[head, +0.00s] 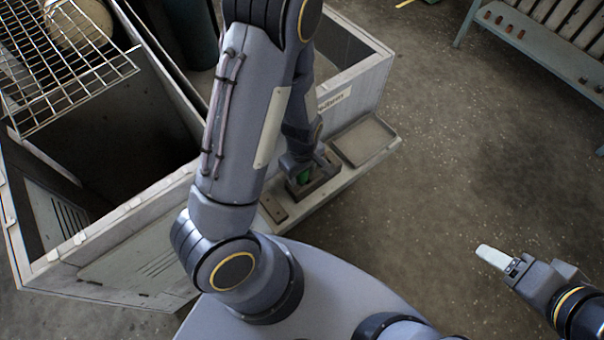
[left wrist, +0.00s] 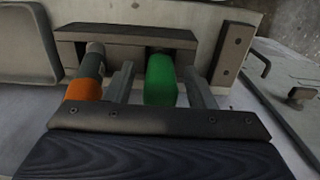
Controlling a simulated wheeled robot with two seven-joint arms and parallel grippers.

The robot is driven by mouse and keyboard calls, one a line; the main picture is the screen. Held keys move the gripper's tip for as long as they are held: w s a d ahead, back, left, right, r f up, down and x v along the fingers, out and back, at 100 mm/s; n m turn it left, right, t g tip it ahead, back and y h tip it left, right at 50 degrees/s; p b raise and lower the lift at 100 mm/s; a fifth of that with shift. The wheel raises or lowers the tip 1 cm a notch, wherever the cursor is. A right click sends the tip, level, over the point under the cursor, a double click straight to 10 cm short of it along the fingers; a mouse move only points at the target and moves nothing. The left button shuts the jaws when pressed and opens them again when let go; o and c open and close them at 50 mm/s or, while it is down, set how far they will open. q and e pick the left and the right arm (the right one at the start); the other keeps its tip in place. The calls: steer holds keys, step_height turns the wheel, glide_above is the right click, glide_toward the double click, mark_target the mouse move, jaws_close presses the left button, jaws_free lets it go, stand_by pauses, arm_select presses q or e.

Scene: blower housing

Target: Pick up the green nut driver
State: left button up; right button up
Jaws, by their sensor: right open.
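The green nut driver (left wrist: 160,80) stands in a holder (left wrist: 120,36) on the ledge of the grey housing. Only its green handle shows clearly in the left wrist view, with a bit of green in the head view (head: 304,177). My left gripper (left wrist: 160,88) is open, one finger on each side of the green handle, with a visible gap on both sides. An orange-handled tool (left wrist: 84,88) stands in the same holder, just outside the left finger. My right gripper (head: 492,257) is open and empty over the floor at the lower right of the head view.
A shallow tray (head: 364,141) lies on the ledge beside the holder. The large open housing (head: 120,225) fills the left, with a wire rack (head: 70,75) above it. A slatted bench (head: 540,55) stands at the upper right. The floor between is clear.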

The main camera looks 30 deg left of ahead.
arm_select(q)
jaws_close()
steer(key=shift+r, duration=0.1)
step_height(320, 180, up, 10)
steer(key=shift+f+p, duration=0.1)
steer(key=shift+p, duration=1.15)
